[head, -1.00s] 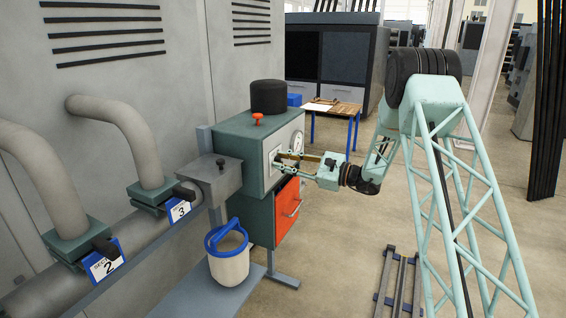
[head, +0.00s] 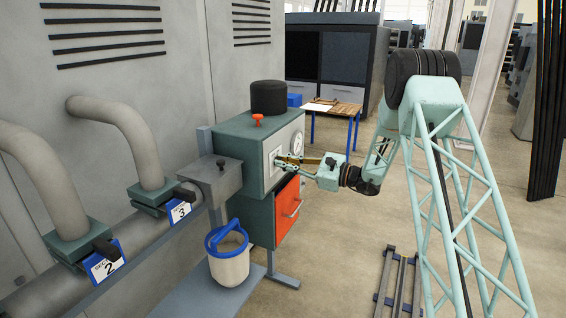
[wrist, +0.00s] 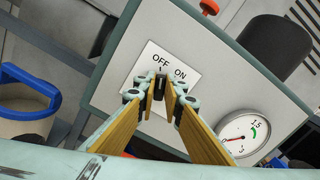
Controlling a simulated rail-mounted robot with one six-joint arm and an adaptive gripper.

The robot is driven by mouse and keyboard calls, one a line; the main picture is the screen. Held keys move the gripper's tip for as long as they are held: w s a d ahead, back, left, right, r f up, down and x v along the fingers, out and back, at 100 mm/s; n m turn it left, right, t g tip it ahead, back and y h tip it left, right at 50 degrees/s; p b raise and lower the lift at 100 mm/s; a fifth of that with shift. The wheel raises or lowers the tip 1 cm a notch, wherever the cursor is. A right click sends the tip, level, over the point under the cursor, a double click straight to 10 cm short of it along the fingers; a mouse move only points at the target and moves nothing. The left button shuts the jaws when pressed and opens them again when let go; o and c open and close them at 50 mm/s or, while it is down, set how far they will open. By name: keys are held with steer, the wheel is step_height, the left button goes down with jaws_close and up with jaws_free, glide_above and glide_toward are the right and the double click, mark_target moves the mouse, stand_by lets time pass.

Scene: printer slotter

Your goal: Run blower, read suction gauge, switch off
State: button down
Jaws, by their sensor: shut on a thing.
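The blower control box (head: 235,140) is green with a pale front panel. A black rotary switch (wrist: 161,80) sits on its white OFF/ON plate (wrist: 146,66). My gripper (head: 284,160) is at this plate; in the wrist view its fingertips (wrist: 160,95) are shut on the switch from both sides. The switch's upper end points toward OFF. The round suction gauge (wrist: 244,136) is to the right of the switch in the wrist view, with a red needle low on its left and a green band at upper right. Its exact reading is too small to tell.
A red knob (head: 257,120) and a black cylinder (head: 268,97) are on top of the box. An orange door (head: 288,208) is below. A blue-rimmed white bucket (head: 229,266) stands left. Pipes with black valve handles (head: 106,250) run along the wall.

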steer(key=m+p, duration=0.1)
steer(key=m, duration=0.2)
steer(key=m+p, duration=0.2)
steer(key=m, duration=0.2)
steer(key=m+p, duration=0.2)
steer(key=m, duration=0.2)
steer(key=shift+w+d, duration=0.2)
steer(key=shift+w, duration=0.05)
steer(key=shift+p, duration=0.3)
steer(key=c, duration=2.7)
jaws_free()
steer(key=shift+d, duration=0.1)
steer(key=v, duration=1.2)
steer(key=shift+f, duration=0.1)
